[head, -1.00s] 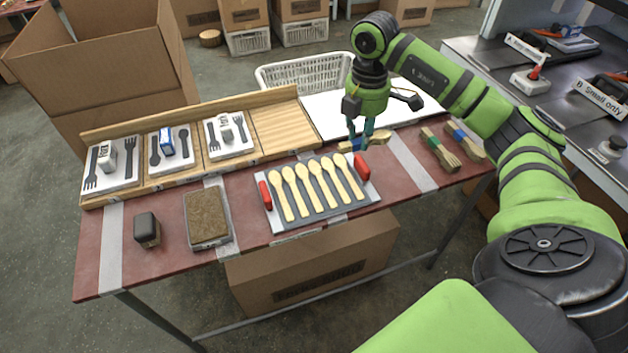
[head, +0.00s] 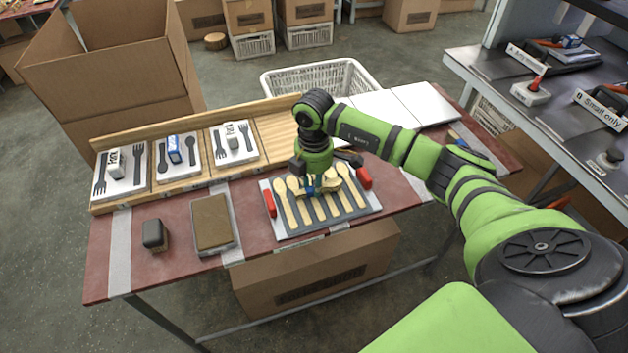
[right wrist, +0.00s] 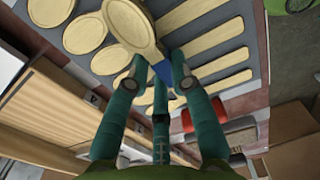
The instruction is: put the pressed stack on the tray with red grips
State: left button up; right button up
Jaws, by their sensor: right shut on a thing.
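The tray with red grips (head: 371,208) lies on the red table, dark grey with a row of several pale wooden spoons on it. One red grip (head: 269,204) is at its left end, the other (head: 364,178) at its right. My right gripper (head: 318,187) is over the tray's middle, shut on a stack of wooden spoons with a blue band (head: 311,188). In the right wrist view the stack's spoon bowl (right wrist: 134,28) shows above the tray's spoons, with the blue band between my fingers (right wrist: 165,75). Whether the stack touches the tray is unclear. My left gripper is out of view.
A brown block in a clear tray (head: 212,222) and a dark block (head: 154,235) stand at the left. A wooden rack (head: 285,132) with cutlery cards lies behind. White panels (head: 425,103) are at the back right. My right arm covers the table's right part.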

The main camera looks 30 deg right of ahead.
jog(key=shift+f, duration=0.2)
jog(key=o, duration=0.9)
jog(key=shift+r, duration=0.15)
notch_tip(320, 180, up, 12)
jog(key=shift+r+b, duration=0.15)
jog(key=shift+b, duration=0.55)
